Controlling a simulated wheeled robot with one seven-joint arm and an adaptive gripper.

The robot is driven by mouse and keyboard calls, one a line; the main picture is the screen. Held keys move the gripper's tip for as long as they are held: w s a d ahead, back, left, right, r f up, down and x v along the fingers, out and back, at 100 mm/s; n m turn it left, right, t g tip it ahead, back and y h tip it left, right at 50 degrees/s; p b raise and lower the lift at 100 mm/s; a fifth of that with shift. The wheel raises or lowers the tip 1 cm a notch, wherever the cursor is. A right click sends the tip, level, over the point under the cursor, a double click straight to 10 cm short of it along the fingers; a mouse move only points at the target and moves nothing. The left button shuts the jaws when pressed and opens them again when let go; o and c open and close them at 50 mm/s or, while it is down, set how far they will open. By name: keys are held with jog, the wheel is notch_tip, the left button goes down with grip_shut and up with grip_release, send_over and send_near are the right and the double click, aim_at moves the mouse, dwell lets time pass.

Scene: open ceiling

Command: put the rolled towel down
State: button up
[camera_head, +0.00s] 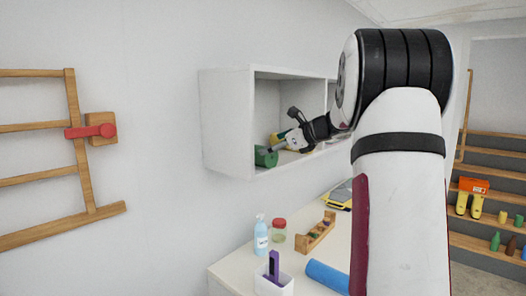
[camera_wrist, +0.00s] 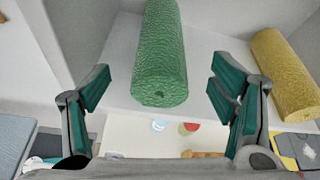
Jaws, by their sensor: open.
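A green rolled towel (camera_wrist: 160,50) lies on the floor of the white wall shelf, its near end facing the wrist camera. In the head view the green towel (camera_head: 265,157) sits at the shelf's left front edge. My gripper (camera_wrist: 158,88) is open, with one finger on each side of the green towel's near end and a visible gap on both sides. A yellow rolled towel (camera_wrist: 287,72) lies to the right on the same shelf. A blue rolled towel (camera_head: 327,276) lies on the table below, partly hidden by my arm.
The white wall shelf (camera_head: 226,122) has side walls and a divider close to my gripper. The table below holds a blue bottle (camera_head: 261,236), a red-lidded jar (camera_head: 279,231), a wooden rack (camera_head: 316,233) and a white holder (camera_head: 273,284).

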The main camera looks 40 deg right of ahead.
jog(key=v, duration=0.2)
jog(key=shift+s+r, duration=0.15)
jog(key=shift+s, duration=0.05)
dwell(0.6)
